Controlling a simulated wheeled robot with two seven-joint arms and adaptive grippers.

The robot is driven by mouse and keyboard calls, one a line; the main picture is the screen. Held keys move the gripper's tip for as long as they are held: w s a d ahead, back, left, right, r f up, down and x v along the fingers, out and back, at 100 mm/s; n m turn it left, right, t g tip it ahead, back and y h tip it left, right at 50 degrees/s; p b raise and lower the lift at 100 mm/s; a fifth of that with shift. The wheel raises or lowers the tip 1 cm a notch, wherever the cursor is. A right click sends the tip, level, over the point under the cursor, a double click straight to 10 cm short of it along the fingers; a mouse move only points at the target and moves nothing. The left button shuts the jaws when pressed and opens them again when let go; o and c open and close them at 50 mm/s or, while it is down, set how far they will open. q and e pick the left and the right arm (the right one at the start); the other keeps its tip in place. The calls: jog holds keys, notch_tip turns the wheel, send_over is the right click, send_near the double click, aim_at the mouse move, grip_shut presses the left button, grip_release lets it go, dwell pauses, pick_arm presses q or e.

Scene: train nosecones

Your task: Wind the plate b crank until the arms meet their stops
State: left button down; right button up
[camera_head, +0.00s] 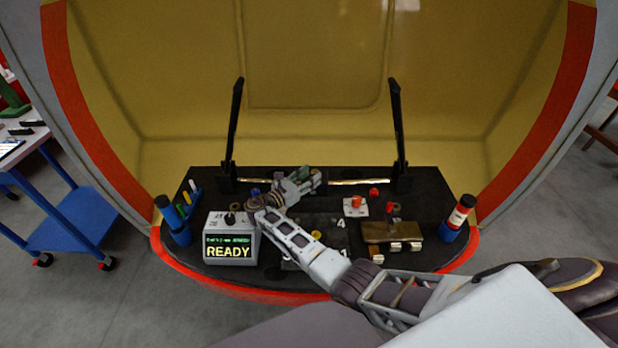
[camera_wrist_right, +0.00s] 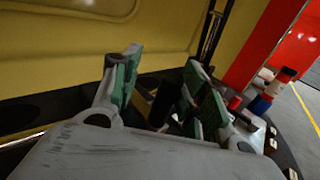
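Two black arms stand nearly upright at the console's back, a left one (camera_head: 235,125) and a right one (camera_head: 397,125); their tops lean slightly inward. A pale rod (camera_head: 345,182) runs between their bases. My right gripper (camera_head: 308,182) is over the back middle of the console. In the right wrist view its green-padded fingers (camera_wrist_right: 163,88) are spread, with a dark upright cylinder (camera_wrist_right: 164,104) between them and a gap at the left finger. That cylinder may be the crank's handle; I cannot tell. The crank itself is not clearly visible. My left gripper is out of view.
A display box (camera_head: 230,238) reading READY stands front left on the dark console. A red knob on a white plate (camera_head: 356,206) and a brown block (camera_head: 392,231) are right of my arm. A blue cart (camera_head: 60,215) is at left.

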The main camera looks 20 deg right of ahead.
pick_arm(q)
jog(key=shift+s+a, duration=0.15)
pick_arm(e)
jog(key=shift+f, duration=0.15)
jog(key=v, duration=0.7)
jog(key=shift+a, duration=0.25)
pick_arm(q)
jog(key=shift+d, duration=0.2)
pick_arm(e)
jog(key=shift+s, duration=0.1)
pick_arm(q)
jog(key=s+d+r+g+p, duration=0.1)
jog(key=s+d+r+p, duration=0.3)
jog(key=s+r+p, duration=0.3)
jog(key=shift+r+h+p, duration=0.2)
jog(key=shift+h+p, duration=0.1)
jog(key=shift+p, duration=1)
pick_arm(e)
notch_tip(320, 180, up, 10)
